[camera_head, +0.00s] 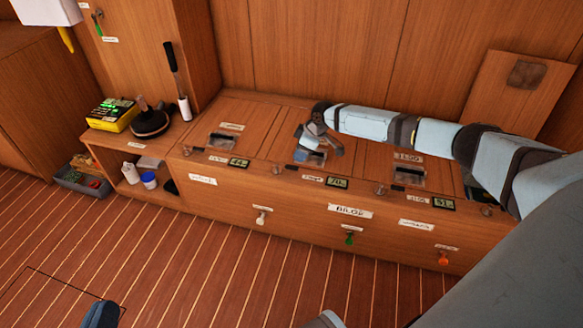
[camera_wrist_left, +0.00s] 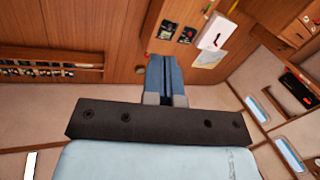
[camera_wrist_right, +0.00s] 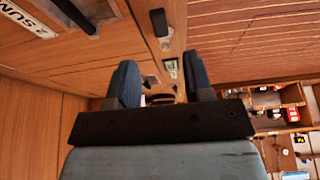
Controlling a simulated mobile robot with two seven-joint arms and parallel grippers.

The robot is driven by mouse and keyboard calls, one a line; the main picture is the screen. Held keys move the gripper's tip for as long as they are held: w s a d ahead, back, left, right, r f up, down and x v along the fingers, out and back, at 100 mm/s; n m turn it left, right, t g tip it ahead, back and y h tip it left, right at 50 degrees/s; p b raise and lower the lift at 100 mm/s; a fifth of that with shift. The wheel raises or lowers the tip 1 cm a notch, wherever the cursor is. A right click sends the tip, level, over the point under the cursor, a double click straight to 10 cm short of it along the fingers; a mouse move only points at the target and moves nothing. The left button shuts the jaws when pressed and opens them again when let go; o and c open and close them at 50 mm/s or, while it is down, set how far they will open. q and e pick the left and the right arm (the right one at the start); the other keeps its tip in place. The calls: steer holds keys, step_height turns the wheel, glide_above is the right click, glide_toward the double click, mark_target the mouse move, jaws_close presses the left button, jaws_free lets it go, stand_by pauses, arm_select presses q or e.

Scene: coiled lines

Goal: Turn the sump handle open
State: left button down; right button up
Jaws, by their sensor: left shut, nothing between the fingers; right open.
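A low wooden bench (camera_head: 262,106) has several recessed clear-lidded wells along its top. The middle well (camera_head: 312,157) lies under my right gripper (camera_head: 319,150), which is open and empty over the bench. In the right wrist view its two blue fingers (camera_wrist_right: 161,78) stand apart. That view shows a label (camera_wrist_right: 28,18) starting "2 SUM", cut by the frame edge, with a dark handle (camera_wrist_right: 76,14) beside it. A second black handle (camera_wrist_right: 159,22) stands upright near it. Which one is the sump handle, I cannot tell. My left gripper (camera_wrist_left: 166,78) is shut and empty, away from the bench.
Small displays (camera_head: 338,183) and labels line the bench front. White (camera_head: 262,216), green (camera_head: 349,237) and orange (camera_head: 443,258) knobs are on its face. A yellow box (camera_head: 112,115) and black round object (camera_head: 150,122) stand at left.

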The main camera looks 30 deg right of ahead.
mark_target(291, 166)
steer(key=b+x, duration=0.2)
steer(key=x, duration=0.4)
steer(key=shift+w+a+f, duration=0.1)
steer(key=shift+a+f, duration=0.05)
steer(key=shift+f, duration=0.05)
steer(key=shift+w+a+f+b, duration=0.1)
steer(key=shift+w+f+b, duration=0.05)
steer(key=shift+f+b, duration=0.3)
arm_select(q)
steer(key=shift+w+a+f+m+t, duration=0.15)
steer(key=shift+w+a+m, duration=0.15)
steer(key=shift+w+m, duration=0.15)
steer(key=shift+w+a+m+t, duration=0.15)
steer(key=shift+w+a+m, duration=0.15)
steer(key=shift+m, duration=0.25)
arm_select(e)
jaws_close()
